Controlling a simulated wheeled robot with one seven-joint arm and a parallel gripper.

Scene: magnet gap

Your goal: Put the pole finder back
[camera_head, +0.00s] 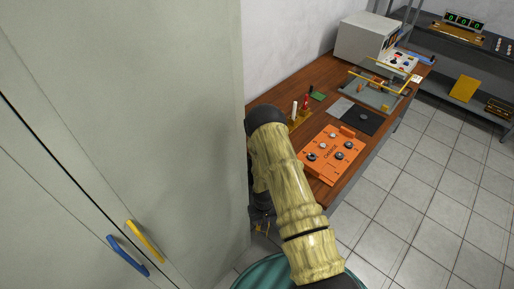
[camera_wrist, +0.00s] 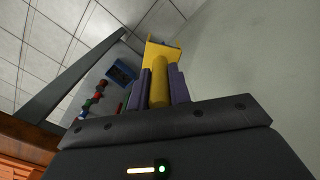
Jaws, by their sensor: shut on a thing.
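My gripper (camera_wrist: 161,90) is shut on a yellow piece (camera_wrist: 159,82) in the wrist view. The piece has a round shaft between the purple fingers and a wider flat part beyond them. It is likely the pole finder, but I cannot be sure. A yellow stand (camera_head: 300,121) with a white and a red upright piece is on the bench, partly hidden by my arm.
A tall grey cabinet (camera_head: 130,110) with blue and yellow handles fills the left. The wooden bench (camera_head: 285,92) carries an orange panel (camera_head: 331,165) with knobs, a black pad (camera_head: 362,117) and a grey machine (camera_head: 362,42). The tiled floor (camera_head: 400,205) right of the bench is clear.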

